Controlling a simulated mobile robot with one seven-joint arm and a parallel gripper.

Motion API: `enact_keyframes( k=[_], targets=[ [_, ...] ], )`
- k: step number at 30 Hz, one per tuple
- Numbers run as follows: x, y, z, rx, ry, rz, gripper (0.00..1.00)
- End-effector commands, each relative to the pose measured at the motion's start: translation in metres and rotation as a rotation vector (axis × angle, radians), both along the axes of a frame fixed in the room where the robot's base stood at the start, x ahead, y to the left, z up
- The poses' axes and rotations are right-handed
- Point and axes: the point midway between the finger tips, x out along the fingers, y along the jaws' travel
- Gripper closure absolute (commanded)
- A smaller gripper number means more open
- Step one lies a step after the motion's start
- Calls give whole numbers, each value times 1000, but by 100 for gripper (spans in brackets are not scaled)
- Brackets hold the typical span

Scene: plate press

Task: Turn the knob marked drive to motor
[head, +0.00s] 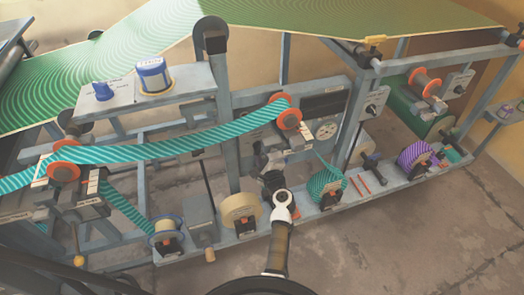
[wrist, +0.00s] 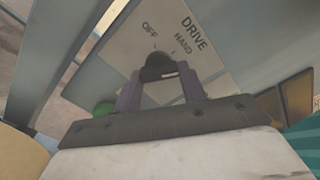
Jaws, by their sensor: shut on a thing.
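The drive knob (wrist: 160,66) is dark and round, on a pale plate (wrist: 135,45) marked DRIVE, with OFF and HAND printed above the knob. My gripper (wrist: 160,82) is shut on this knob, one finger on each side, in the wrist view. A short pale line shows on the knob, but which mark it points at is unclear. No motor mark is readable; the gripper covers the lower part of the plate.
A green round part (wrist: 105,108) shows left of the fingers. In the head view a teal striped web (head: 190,148) runs across just above my gripper. A cream roll (head: 240,210) and a teal roll (head: 325,187) sit close on either side of my arm.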

Motion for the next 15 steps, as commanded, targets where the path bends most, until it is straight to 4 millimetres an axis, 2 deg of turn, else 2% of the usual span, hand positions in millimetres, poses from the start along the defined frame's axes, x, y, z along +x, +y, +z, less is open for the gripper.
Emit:
enact_keyframes(
  k=[15],
  targets=[
    [0,1,1,400,128,0,82]
  ],
)
